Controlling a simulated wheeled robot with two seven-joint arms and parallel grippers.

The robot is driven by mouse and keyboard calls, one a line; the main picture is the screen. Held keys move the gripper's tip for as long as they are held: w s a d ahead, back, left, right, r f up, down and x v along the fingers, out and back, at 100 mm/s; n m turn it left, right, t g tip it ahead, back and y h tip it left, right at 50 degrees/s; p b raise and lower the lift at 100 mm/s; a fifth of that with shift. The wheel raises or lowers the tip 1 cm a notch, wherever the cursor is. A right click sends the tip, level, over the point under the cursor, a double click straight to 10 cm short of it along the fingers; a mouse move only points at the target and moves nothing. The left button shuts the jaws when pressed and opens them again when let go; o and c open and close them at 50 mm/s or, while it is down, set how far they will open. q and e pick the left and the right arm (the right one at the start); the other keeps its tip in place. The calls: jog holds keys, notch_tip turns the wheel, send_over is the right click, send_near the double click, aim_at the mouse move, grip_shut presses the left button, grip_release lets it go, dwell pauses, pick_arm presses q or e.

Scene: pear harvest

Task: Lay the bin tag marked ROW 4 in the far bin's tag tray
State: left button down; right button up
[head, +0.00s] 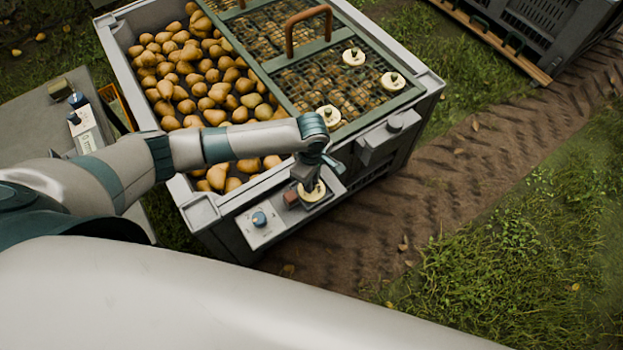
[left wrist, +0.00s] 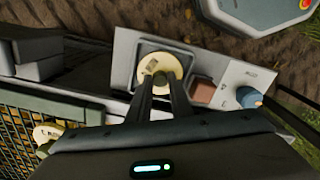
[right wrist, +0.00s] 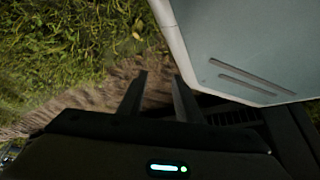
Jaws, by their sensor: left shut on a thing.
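My left gripper (head: 310,184) is shut on a round cream tag (head: 314,194) by its dark knob. In the left wrist view the tag (left wrist: 160,62) is over or in a square grey recess, the tray (left wrist: 146,48), on the bin's near ledge; I cannot tell whether it touches the bottom. Its dark marking is too small to read. Three more cream tags (head: 354,57), (head: 392,82), (head: 328,115) lie on the mesh lid (head: 335,70), markings unreadable. My right gripper (right wrist: 158,85) is open and empty; the head view does not show it.
The ledge also holds a reddish-brown block (head: 291,198) and a blue knob (head: 259,218). Pears (head: 200,80) fill the grey bin (head: 112,55). A brown handle (head: 291,35) rises from the lid. Another dark bin (head: 560,45) stands at upper right across a dirt track.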

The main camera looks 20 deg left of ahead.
pick_arm(q)
jog(key=c, duration=1.6)
grip_release()
jog(key=shift+r, duration=0.55)
notch_tip(320, 180, up, 12)
jog(key=shift+f, duration=0.25)
jog(key=shift+s, duration=0.1)
